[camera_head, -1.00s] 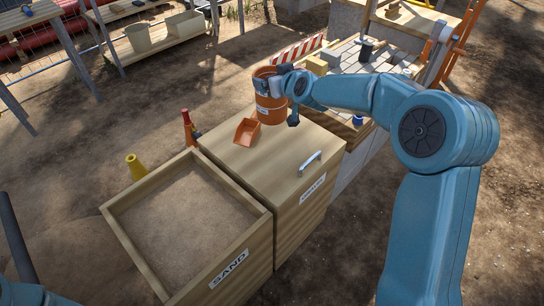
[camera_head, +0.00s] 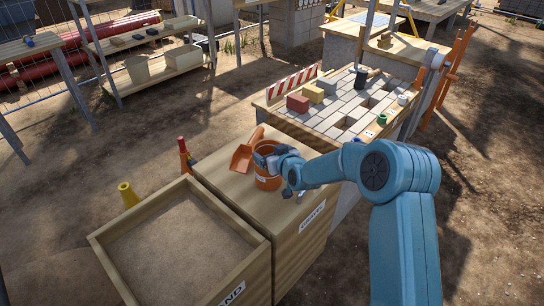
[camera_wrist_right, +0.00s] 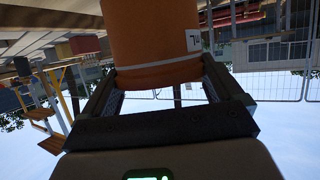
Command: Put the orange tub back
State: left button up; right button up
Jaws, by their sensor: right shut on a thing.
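The orange tub (camera_head: 267,182) is in my right gripper (camera_head: 272,158) over the wooden lid of the labelled box (camera_head: 228,190). I cannot tell whether its base touches the lid. In the right wrist view the orange tub (camera_wrist_right: 150,35) fills the space between both fingers, with part of a white label showing. My right gripper (camera_wrist_right: 160,82) is shut on it. An orange scoop (camera_head: 243,156) is on the lid just left of the tub. My left gripper is out of view.
An open sand box (camera_head: 185,235) stands left of the labelled box. A paving bench (camera_head: 345,105) with several blocks and a striped barrier (camera_head: 292,82) lies behind. A yellow cone (camera_head: 128,194) and a red bottle-like object (camera_head: 184,153) stand at the left.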

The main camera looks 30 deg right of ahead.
jog(key=shift+f, duration=0.45)
jog(key=o, duration=1.7)
jog(key=shift+f, duration=0.15)
jog(key=v, duration=1.2)
